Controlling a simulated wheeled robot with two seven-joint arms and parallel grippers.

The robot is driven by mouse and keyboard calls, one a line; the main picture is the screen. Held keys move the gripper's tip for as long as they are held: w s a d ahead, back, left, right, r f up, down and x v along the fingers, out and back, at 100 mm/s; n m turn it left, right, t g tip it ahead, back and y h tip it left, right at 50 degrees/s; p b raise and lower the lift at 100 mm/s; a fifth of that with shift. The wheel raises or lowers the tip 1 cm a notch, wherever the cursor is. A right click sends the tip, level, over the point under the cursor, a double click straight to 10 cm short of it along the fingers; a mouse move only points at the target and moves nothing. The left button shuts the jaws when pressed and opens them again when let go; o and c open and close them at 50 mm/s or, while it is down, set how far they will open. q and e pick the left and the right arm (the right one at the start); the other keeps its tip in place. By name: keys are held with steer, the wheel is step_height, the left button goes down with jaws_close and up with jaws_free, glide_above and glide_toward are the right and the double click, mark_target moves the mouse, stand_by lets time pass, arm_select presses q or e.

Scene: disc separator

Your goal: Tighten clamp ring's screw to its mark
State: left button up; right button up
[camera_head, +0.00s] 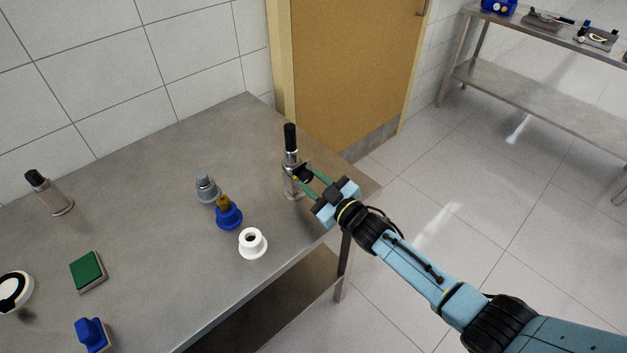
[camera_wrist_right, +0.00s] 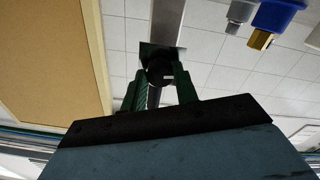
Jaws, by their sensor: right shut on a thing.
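The clamp ring's screw, a dark round knob (camera_head: 304,173), sticks out from the side of an upright metal cylinder with a black top (camera_head: 291,150) near the table's far right corner. My right gripper (camera_head: 303,180) is shut on the screw's knob, its green fingers on both sides of it. In the right wrist view the dark knob (camera_wrist_right: 160,72) sits between the green fingers, with a small pale line on its face. The clamp ring is mostly hidden behind the knob and fingers. I cannot make out a separate mark. My left gripper is not in view.
On the metal table (camera_head: 150,190) stand a grey fitting (camera_head: 206,188), a blue fitting with a brown top (camera_head: 228,214) and a white flanged ring (camera_head: 252,243).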

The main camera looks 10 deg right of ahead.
steer(key=shift+m, duration=0.6)
steer(key=o, duration=1)
steer(key=p+v, duration=0.1)
steer(key=v, duration=1.2)
steer(key=shift+s+d, duration=0.1)
steer(key=shift+s, duration=0.05)
